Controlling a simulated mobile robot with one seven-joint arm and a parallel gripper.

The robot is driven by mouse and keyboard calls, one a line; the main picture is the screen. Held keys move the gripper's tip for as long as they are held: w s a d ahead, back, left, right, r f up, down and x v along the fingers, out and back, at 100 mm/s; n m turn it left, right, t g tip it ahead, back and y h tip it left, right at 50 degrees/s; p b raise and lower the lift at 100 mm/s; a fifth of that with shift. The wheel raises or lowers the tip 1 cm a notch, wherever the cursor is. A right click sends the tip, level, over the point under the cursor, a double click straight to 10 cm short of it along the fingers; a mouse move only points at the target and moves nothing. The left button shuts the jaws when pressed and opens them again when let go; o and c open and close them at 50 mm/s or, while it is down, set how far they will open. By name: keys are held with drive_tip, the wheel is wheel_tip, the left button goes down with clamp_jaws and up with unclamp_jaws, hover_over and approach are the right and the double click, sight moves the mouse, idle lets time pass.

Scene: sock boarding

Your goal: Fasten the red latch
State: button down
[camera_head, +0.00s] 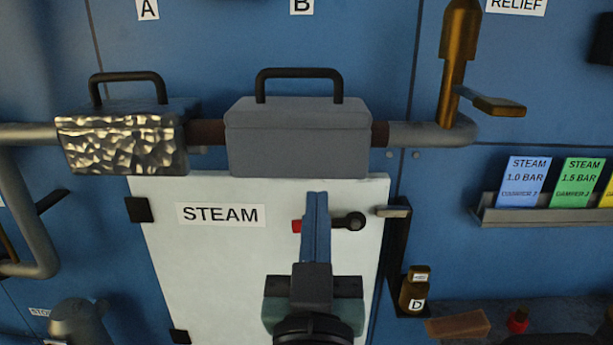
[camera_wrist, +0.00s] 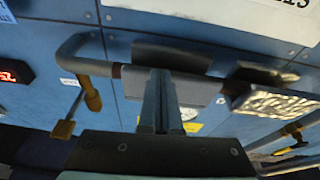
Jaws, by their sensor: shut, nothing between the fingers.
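The red latch (camera_head: 297,226) shows as a small red end on the white STEAM door (camera_head: 200,270), in the head view. A dark bar with a round black knob (camera_head: 354,221) shows to the right at the same height. My gripper (camera_head: 317,195) is in front of the door with its fingers together and empty. The fingers cover the part between the red end and the knob, and I cannot tell whether they touch it. In the wrist view the shut fingers (camera_wrist: 160,73) point at the pipework; the latch is not visible there.
A grey block (camera_head: 298,140) and a hammered metal block (camera_head: 120,145) with black handles sit on the pipe above the door. A brass valve (camera_head: 458,60) stands at the upper right. A pale catch (camera_head: 394,211) on a dark bracket is at the door's right edge, above a small brown bottle (camera_head: 414,292).

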drive_tip(key=shift+w+a+r+g+p, duration=0.15)
drive_tip(key=shift+r+g+p, duration=0.45)
drive_tip(key=shift+p, duration=2.3)
drive_tip(key=shift+a+g+p, duration=0.1)
drive_tip(key=shift+g+p, duration=0.2)
drive_tip(key=shift+p, duration=0.4)
drive_tip(key=g+p, duration=0.1)
drive_tip(key=p, duration=0.5)
drive_tip(key=s+a+g+p, duration=0.1)
drive_tip(key=g+p, duration=0.1)
drive_tip(key=p, duration=0.4)
drive_tip(key=s+g+p, duration=0.1)
drive_tip(key=p, duration=0.5)
drive_tip(key=shift+s+a+f+n, duration=0.1)
drive_tip(key=shift+a+f+n, duration=0.05)
drive_tip(key=shift+f+n, duration=0.15)
drive_tip(key=w+f+p, duration=0.4)
drive_tip(key=w+f, duration=0.2)
drive_tip(key=w, duration=0.3)
drive_tip(key=shift+w+d+f, duration=0.2)
drive_tip(key=shift+w+d, duration=0.15)
